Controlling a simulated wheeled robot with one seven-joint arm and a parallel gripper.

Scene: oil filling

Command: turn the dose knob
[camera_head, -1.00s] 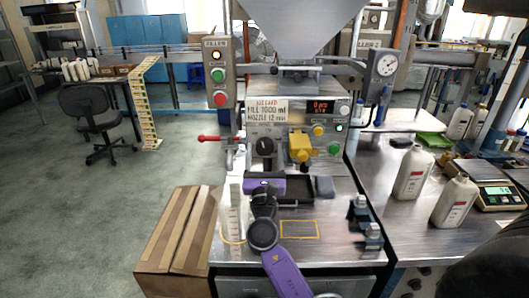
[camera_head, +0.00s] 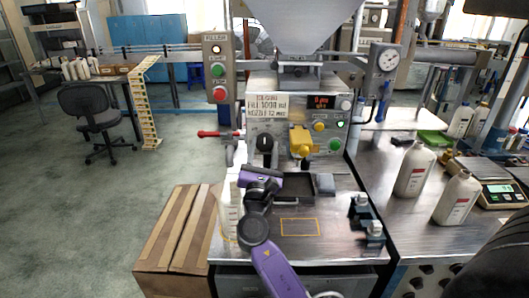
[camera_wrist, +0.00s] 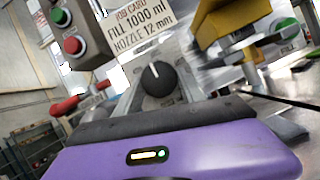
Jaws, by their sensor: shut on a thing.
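The dose knob (camera_head: 265,144) is a round black knob with a white pointer line, on the grey front panel of the filling machine. It also shows in the wrist view (camera_wrist: 158,77), with its pointer roughly upright there. My gripper (camera_head: 265,158) is purple and dark grey and reaches up to the knob from below and in front. In the wrist view its grey fingers (camera_wrist: 157,88) are shut on the knob's sides.
A job card (camera_head: 267,106) reads "FILL 1000 ml, NOZZLE 12 mm". A red-handled lever (camera_head: 220,134) is left of the knob, and a yellow nozzle block (camera_head: 301,142) is close on the right. A clear measuring container (camera_head: 230,212) stands left of my arm.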

